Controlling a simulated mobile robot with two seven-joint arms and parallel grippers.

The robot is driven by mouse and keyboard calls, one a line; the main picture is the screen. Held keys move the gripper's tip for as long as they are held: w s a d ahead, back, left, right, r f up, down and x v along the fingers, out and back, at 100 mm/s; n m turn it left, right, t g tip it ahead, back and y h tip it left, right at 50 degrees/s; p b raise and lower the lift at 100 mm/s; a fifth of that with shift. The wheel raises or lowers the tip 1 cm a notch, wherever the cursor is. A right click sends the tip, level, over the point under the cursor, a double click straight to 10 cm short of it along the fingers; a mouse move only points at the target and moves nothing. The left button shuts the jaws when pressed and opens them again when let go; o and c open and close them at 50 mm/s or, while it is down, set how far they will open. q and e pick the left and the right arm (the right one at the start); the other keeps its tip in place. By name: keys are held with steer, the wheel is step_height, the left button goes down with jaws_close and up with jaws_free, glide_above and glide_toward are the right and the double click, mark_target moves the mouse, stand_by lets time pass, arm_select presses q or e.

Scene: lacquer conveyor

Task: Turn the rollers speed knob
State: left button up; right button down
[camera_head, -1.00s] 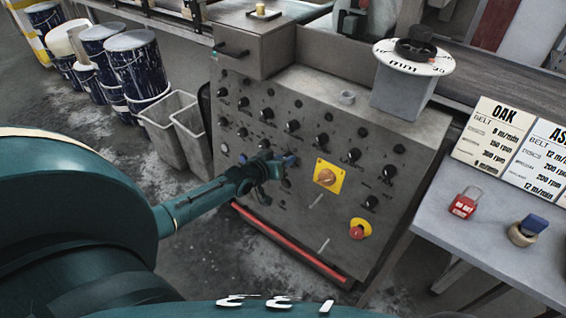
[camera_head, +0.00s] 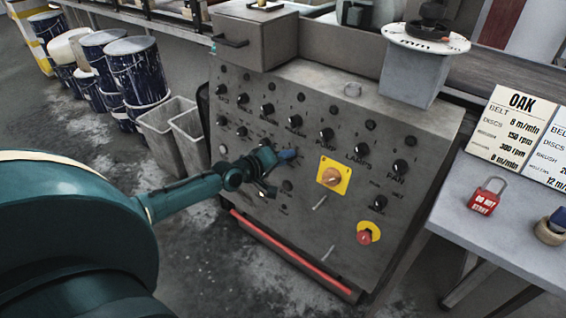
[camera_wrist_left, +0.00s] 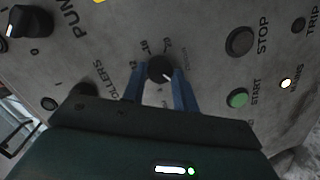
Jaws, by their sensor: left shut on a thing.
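The grey control panel (camera_head: 300,120) fills the middle of the head view. My left gripper (camera_head: 289,155) reaches its face from the left, below the rows of black knobs. In the left wrist view the black rollers speed knob (camera_wrist_left: 160,68) sits between the blue fingertips of this gripper (camera_wrist_left: 160,88), which is shut on it. The knob's white pointer mark points to the lower right there. Numbers and the partly hidden word "ROLLERS" are printed around it. In the head view my gripper hides the knob. My right gripper is not in view.
The wrist view shows a green start button (camera_wrist_left: 237,98) and a dark stop button (camera_wrist_left: 240,41) to the knob's right. On the panel are a yellow-backed switch (camera_head: 333,176) and a red emergency button (camera_head: 366,236). A red padlock (camera_head: 486,196) lies on the right table.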

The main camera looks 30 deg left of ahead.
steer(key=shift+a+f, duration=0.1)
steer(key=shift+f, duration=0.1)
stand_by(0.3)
arm_select(q)
steer(key=o, duration=1)
steer(key=shift+s, duration=0.1)
steer(key=p+v, duration=0.4)
steer(key=v, duration=0.9)
steer(key=shift+a, duration=0.1)
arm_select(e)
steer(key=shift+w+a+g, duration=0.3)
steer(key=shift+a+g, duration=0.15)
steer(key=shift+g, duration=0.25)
